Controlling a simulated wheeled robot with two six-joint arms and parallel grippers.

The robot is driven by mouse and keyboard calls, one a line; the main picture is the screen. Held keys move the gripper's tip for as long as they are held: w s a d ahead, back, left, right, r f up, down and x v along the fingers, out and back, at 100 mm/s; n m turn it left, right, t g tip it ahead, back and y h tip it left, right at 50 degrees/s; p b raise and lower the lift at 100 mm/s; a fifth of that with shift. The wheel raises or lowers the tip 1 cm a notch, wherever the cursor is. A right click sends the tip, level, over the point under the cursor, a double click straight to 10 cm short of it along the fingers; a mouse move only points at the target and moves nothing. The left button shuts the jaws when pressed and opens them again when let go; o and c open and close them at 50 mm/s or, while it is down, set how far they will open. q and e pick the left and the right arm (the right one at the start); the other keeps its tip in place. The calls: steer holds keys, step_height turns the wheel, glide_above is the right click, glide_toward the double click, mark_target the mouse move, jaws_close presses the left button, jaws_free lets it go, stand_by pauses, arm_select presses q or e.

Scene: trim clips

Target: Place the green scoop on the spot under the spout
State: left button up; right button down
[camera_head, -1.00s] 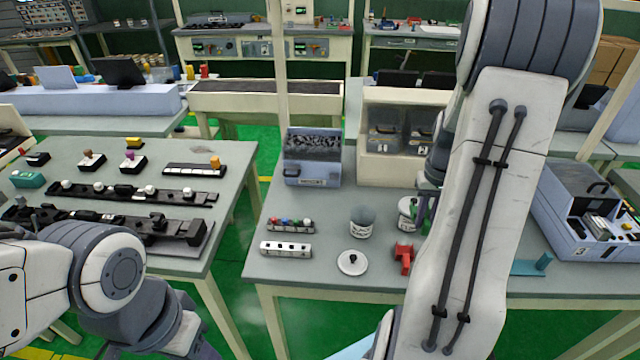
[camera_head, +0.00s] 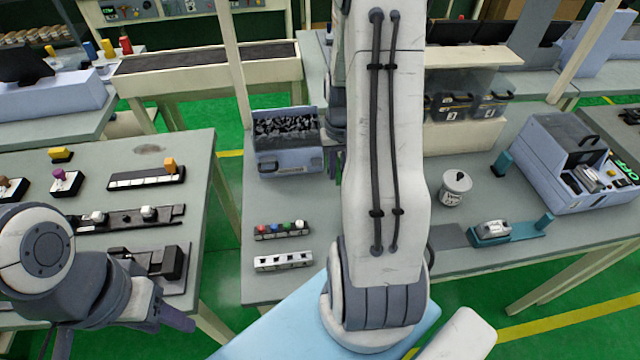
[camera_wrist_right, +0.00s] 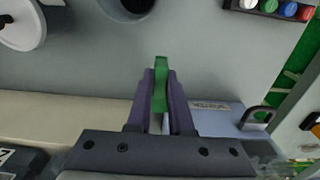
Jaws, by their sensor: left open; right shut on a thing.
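My right gripper (camera_wrist_right: 160,92) is shut on the green scoop (camera_wrist_right: 160,80) in the right wrist view. Only a narrow green part of it shows between the purple fingers. In the head view my right arm hides most of this gripper and the scoop, just right of the blue bin (camera_head: 288,150) of dark pieces. The bin also shows beyond the fingers in the wrist view (camera_wrist_right: 222,120). My left gripper (camera_head: 170,316) is open and empty at the lower left, by the left table's front edge. I cannot make out a spout or the spot under it.
A lidded white canister (camera_head: 455,188) stands on the middle table. A rail with coloured knobs (camera_head: 281,230) and a pale rail (camera_head: 283,261) lie left of my right arm. A blue machine (camera_head: 580,165) and a teal stand (camera_head: 490,232) are at right. My arm hides the table's middle.

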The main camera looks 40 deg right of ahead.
mark_target(321, 198)
steer(key=w+a+f, duration=0.1)
steer(key=a, duration=0.1)
steer(key=w+a+f, duration=0.1)
steer(key=shift+a+f+p, duration=0.3)
steer(key=shift+a+f, duration=0.05)
step_height(321, 198, down, 3)
steer(key=shift+f+p, duration=0.1)
steer(key=shift+p, duration=0.3)
steer(key=shift+f, duration=0.3)
steer(key=shift+f, duration=0.15)
steer(key=c, duration=0.8)
jaws_free()
